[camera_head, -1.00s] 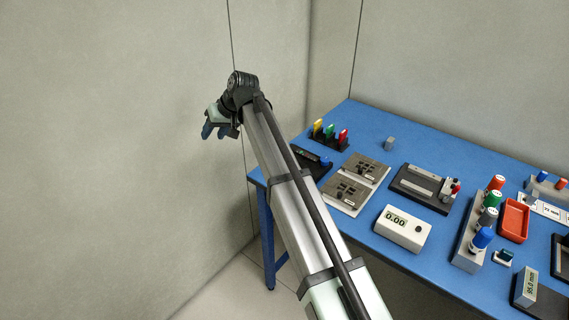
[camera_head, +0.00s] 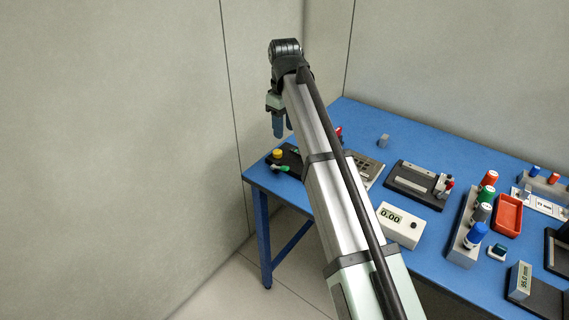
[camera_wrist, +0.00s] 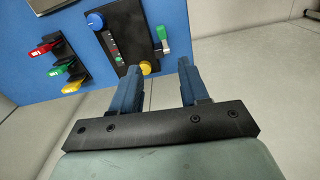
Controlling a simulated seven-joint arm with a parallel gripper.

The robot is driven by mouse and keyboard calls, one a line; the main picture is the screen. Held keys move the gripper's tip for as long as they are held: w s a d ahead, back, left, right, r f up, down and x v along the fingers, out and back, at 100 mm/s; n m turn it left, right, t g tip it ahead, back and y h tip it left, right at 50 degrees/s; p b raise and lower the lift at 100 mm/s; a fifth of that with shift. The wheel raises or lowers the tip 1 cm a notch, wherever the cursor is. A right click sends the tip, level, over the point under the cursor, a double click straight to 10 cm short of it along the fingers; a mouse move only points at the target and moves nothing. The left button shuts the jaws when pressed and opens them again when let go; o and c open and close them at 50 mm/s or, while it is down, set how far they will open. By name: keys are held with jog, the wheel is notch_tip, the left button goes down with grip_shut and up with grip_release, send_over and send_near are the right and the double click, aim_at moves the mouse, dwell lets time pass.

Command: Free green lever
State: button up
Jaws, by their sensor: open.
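A green-handled lever (camera_wrist: 161,33) stands on the right side of a black panel (camera_wrist: 108,40) in the wrist view; it also shows at the table's left corner in the head view (camera_head: 281,168). A separate black rack holds red (camera_wrist: 40,50), green (camera_wrist: 60,68) and yellow (camera_wrist: 72,86) coloured pieces, the green one in the middle. In the head view my arm hides most of this rack. My gripper (camera_wrist: 158,68) is open and empty, apart from both green parts. In the head view the gripper (camera_head: 283,127) points down above the table's left end.
The panel also has a blue knob (camera_wrist: 95,20) and a yellow knob (camera_wrist: 146,67), the latter close to my fingertips in the picture. On the blue table (camera_head: 365,118) stand a white meter (camera_head: 400,226), a post block with coloured caps (camera_head: 468,230) and a red tray (camera_head: 508,213).

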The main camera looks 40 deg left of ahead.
aim_at(285, 167)
jog(key=shift+n, duration=0.4)
notch_tip(285, 167, down, 14)
jog(key=shift+s+r, duration=0.1)
dwell(0.3)
jog(key=shift+c, duration=0.3)
grip_shut()
